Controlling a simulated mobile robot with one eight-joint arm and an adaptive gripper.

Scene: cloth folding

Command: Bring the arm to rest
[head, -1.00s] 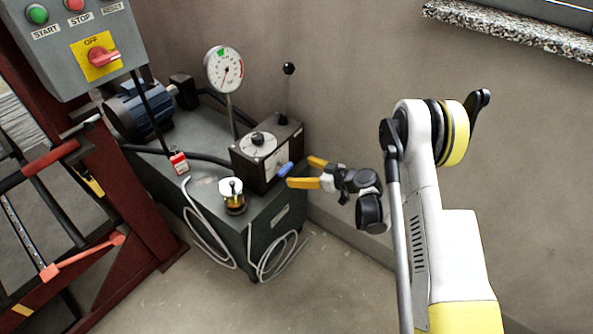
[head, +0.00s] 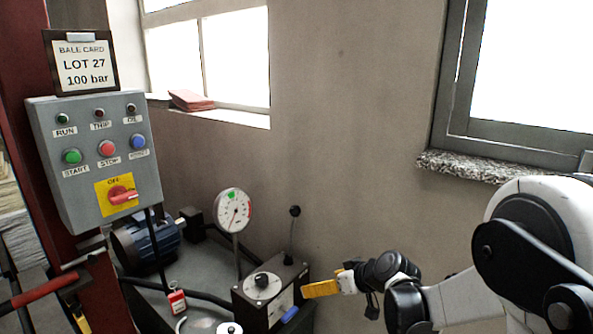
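My gripper (head: 322,289), with yellow fingers, is at the lower centre of the head view, just right of the dark valve box (head: 281,309). One finger shows clearly and points left. The other is mostly hidden, so the gap between the fingertips cannot be judged. Nothing is visible in the gripper. The blue handle (head: 290,314) on the box's front shows below and left of the finger, apart from it in the picture. My white and black arm reaches in from the lower right.
A black-knobbed lever (head: 292,235) stands upright behind the box, beside a round gauge (head: 235,211). A grey control panel (head: 82,190) is at left under a bale card (head: 82,66). A granite sill (head: 470,167) juts out above my arm. The middle wall is bare.

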